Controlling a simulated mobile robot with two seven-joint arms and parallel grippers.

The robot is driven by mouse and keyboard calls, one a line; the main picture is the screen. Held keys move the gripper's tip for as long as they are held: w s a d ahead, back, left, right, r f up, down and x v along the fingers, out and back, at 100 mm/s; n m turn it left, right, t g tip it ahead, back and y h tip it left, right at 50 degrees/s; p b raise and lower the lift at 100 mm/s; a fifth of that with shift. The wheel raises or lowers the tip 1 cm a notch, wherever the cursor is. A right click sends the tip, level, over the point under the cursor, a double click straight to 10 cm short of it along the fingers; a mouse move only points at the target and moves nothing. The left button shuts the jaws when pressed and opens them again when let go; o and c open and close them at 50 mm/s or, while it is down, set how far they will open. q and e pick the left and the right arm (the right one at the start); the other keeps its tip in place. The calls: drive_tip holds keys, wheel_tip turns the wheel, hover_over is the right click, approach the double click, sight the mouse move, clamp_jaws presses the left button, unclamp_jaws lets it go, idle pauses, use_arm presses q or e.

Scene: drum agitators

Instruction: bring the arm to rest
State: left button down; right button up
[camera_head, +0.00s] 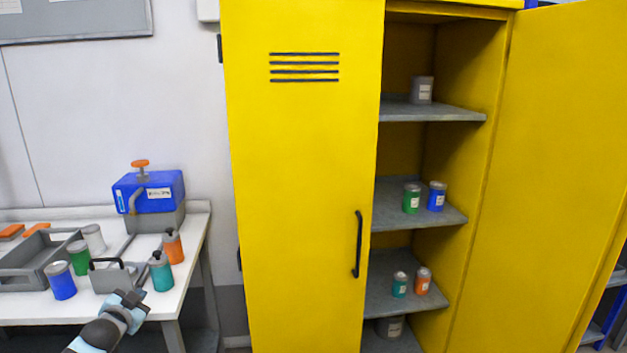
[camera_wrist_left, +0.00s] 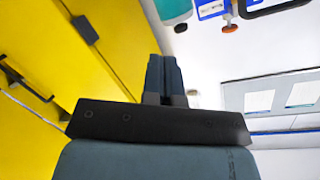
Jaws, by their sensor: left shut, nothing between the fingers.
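My left gripper (camera_head: 131,298) is at the lower left of the head view, by the front edge of the white table (camera_head: 190,262). In the wrist view its fingers (camera_wrist_left: 165,75) are together with nothing between them. A teal bottle (camera_head: 161,273) and a grey holder with a black handle (camera_head: 113,276) are close beyond the gripper in the head view. I cannot tell whether the gripper touches either one. My right gripper is in neither view.
A yellow cabinet (camera_head: 300,180) stands right of the table, its right door (camera_head: 550,150) open, with cans on grey shelves. The table bears a blue machine (camera_head: 150,193), an orange bottle (camera_head: 173,246), a blue can (camera_head: 60,281), a green can (camera_head: 79,258) and a grey tray (camera_head: 30,272).

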use_arm(q)
drive_tip(key=s+d+f+g+h, duration=0.3)
drive_tip(key=s+d+f, duration=1.55)
drive_tip(key=s, duration=0.25)
drive_tip(key=s+d+f+n+g+h, duration=0.1)
drive_tip(key=s+d, duration=0.4)
drive_tip(key=s, duration=0.3)
drive_tip(key=s+d+n+g+h, duration=0.1)
drive_tip(key=s+d, duration=0.5)
drive_tip(key=s, duration=0.2)
wheel_tip(320, 180, up, 8)
drive_tip(key=s+p, duration=0.1)
drive_tip(key=p, duration=0.7)
drive_tip(key=shift+s+f, duration=0.2)
